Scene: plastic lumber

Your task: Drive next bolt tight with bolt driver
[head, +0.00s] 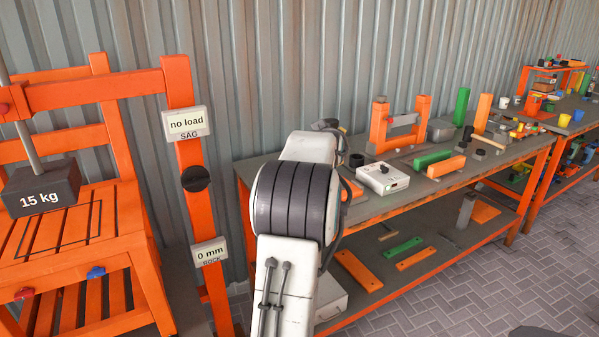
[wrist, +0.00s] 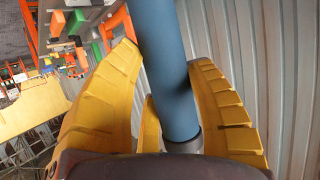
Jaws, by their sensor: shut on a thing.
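My gripper (wrist: 165,60) has yellow ribbed fingers closed around a blue cylinder, which looks like the bolt driver (wrist: 168,55). The blue shaft runs from the top of the wrist view down between the fingers to a grey collar. Its working end is out of view. No bolt can be made out clearly in either view. An orange frame of two posts and a crossbar (head: 402,121) stands on the bench.
The grey-topped orange bench (head: 365,211) holds a white box (head: 383,178), a green bar (head: 433,159) and loose orange pieces. At left, an orange chair (head: 105,204) carries a 15 kg weight (head: 42,188).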

